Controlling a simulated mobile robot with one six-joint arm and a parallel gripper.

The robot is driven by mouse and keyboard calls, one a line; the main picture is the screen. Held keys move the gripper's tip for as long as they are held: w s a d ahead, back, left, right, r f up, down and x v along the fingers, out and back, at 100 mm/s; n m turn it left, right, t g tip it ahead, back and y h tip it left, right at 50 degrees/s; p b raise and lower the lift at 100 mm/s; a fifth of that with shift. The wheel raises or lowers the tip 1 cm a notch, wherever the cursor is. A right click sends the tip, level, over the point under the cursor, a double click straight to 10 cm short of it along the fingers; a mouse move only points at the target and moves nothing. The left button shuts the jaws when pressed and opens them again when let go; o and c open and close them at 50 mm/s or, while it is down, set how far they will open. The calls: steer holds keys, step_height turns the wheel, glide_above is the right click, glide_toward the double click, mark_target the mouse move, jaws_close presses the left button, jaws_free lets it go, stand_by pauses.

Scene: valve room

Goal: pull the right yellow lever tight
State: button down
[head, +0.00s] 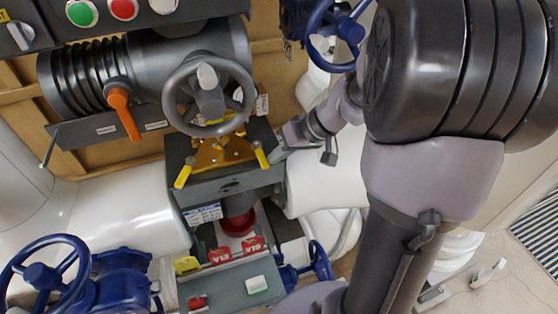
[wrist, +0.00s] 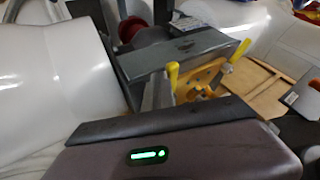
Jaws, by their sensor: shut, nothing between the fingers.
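The right yellow lever (head: 261,155) sticks out from the right side of a yellow bracket (head: 222,153) on the grey valve block. The left yellow lever (head: 183,175) angles down to the left from the same bracket. My gripper (head: 277,155) is shut and empty, just right of the right lever and close to it. In the wrist view the fingers (wrist: 158,92) stand beside the nearer yellow lever (wrist: 172,75), and the other lever (wrist: 236,54) is farther right. I cannot tell whether the fingers touch the lever. My fingers partly hide the nearer lever's base in the wrist view.
A grey handwheel (head: 209,95) stands above the bracket, with an orange handle (head: 124,112) to its left. Large white pipes (head: 125,215) flank the block. Blue handwheels (head: 45,280) are at lower left and upper right. A panel with red tags (head: 222,256) lies below.

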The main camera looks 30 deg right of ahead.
mark_target(264, 165)
steer(key=shift+a+f+m+t+h+b, duration=0.1)
steer(key=shift+a+m+t+h+b, duration=0.35)
steer(key=shift+a+b, duration=0.75)
steer(key=shift+a+m+t+h+b, duration=0.1)
steer(key=shift+a+m+h+b, duration=0.15)
steer(key=shift+a+m+b, duration=0.95)
steer(key=shift+d+n+b, duration=0.45)
steer(key=shift+b, duration=0.15)
